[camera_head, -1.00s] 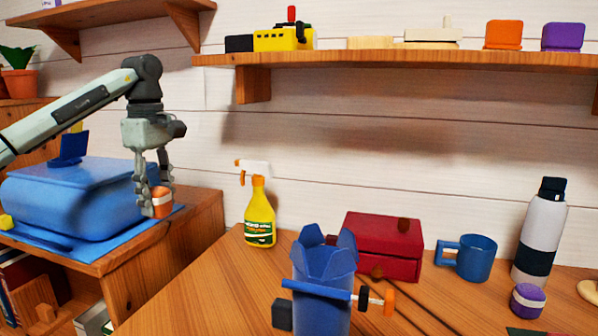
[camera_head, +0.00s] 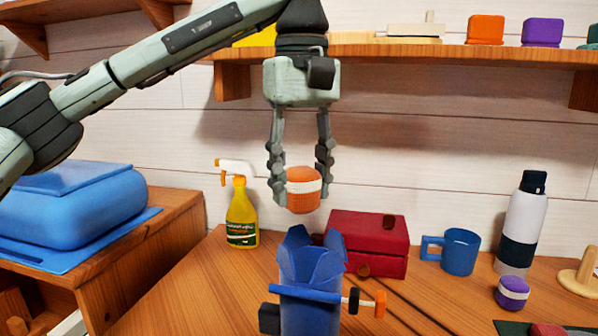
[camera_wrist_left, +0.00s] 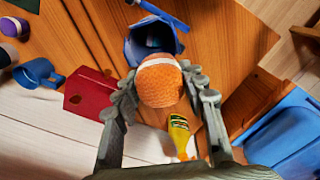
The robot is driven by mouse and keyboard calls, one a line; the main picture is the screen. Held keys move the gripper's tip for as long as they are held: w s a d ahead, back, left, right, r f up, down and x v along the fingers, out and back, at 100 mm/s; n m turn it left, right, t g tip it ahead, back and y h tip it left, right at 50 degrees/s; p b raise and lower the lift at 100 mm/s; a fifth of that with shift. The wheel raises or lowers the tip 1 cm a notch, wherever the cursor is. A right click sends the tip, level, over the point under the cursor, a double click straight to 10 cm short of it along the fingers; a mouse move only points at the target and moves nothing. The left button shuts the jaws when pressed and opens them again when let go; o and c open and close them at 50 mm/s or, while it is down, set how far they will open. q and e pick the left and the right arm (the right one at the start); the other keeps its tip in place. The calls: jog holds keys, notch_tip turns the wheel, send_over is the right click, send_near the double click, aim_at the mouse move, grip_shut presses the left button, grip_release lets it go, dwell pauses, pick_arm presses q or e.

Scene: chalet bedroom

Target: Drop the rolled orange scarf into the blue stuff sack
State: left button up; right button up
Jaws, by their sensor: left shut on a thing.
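The rolled orange scarf (camera_head: 304,190), with a white band, hangs between the fingers of my left gripper (camera_head: 301,180), which is shut on it. The blue stuff sack (camera_head: 310,268) stands upright on the desk with its top flaps spread open. In the head view the scarf is above the sack's mouth, apart from it. In the left wrist view the scarf (camera_wrist_left: 160,82) sits between the fingertips, and the sack (camera_wrist_left: 152,38) shows beyond it, its opening partly visible. My right gripper is in neither view.
A red box (camera_head: 366,240) stands close behind the sack at the right. A yellow spray bottle (camera_head: 241,212) is to the left. A blue mug (camera_head: 459,252), a white bottle (camera_head: 521,225) and a purple roll (camera_head: 512,292) stand further right. A shelf (camera_head: 420,52) runs above.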

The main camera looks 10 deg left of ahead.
aim_at(300, 211)
pick_arm(q)
jog(key=shift+w+f, duration=0.1)
jog(key=shift+f, duration=2.4)
jog(key=o, duration=1.2)
jog(key=shift+c, duration=0.2)
jog(key=shift+r, duration=0.1)
notch_tip(300, 211, up, 12)
jog(key=shift+f, duration=0.1)
jog(key=shift+f, duration=0.1)
notch_tip(300, 211, down, 11)
jog(key=shift+f, duration=0.2)
jog(key=shift+r, duration=1.75)
